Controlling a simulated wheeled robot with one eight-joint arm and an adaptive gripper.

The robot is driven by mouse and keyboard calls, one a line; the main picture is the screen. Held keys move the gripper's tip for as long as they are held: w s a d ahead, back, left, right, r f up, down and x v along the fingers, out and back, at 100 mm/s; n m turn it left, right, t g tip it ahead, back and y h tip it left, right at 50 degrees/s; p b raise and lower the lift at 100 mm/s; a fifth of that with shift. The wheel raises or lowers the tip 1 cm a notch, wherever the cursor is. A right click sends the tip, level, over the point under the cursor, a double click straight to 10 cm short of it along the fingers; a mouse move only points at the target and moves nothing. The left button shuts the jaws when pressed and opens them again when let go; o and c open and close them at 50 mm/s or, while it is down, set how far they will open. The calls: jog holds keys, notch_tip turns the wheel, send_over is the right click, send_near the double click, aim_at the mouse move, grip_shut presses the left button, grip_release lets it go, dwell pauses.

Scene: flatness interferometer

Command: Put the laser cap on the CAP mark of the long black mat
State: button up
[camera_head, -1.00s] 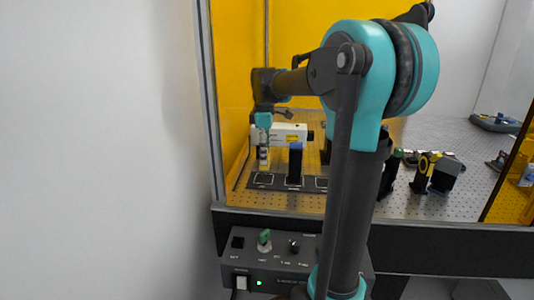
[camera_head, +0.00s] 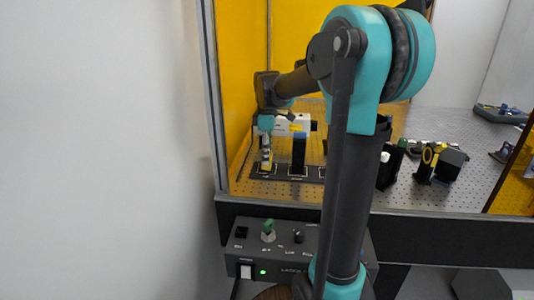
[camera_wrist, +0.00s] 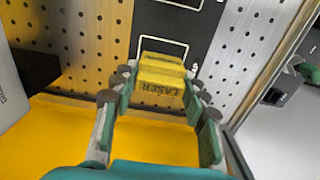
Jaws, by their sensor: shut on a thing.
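My gripper (camera_wrist: 160,88) is shut on the yellow laser cap (camera_wrist: 160,76), whose LASER lettering faces the wrist camera. In the head view my gripper (camera_head: 266,151) points down and the cap (camera_head: 266,165) shows small at its tips. The long black mat (camera_wrist: 206,30) lies below, with white outlined squares. The cap is over or on the left end square (camera_wrist: 166,41) and hides part of its outline. The mark's lettering is unreadable. I cannot tell whether the cap touches the mat (camera_head: 284,176).
A white laser housing (camera_head: 290,124) stands just behind the mat. A dark post (camera_head: 299,153) stands on the mat to the right of my gripper. Yellow panels (camera_head: 235,90) close off the left and back. A control box (camera_head: 285,247) sits in front, below the perforated table.

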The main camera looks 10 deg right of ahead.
jog(key=shift+f, duration=0.35)
dwell(0.6)
jog(key=o, duration=1)
jog(key=shift+r, duration=3.5)
jog(key=shift+s, duration=0.15)
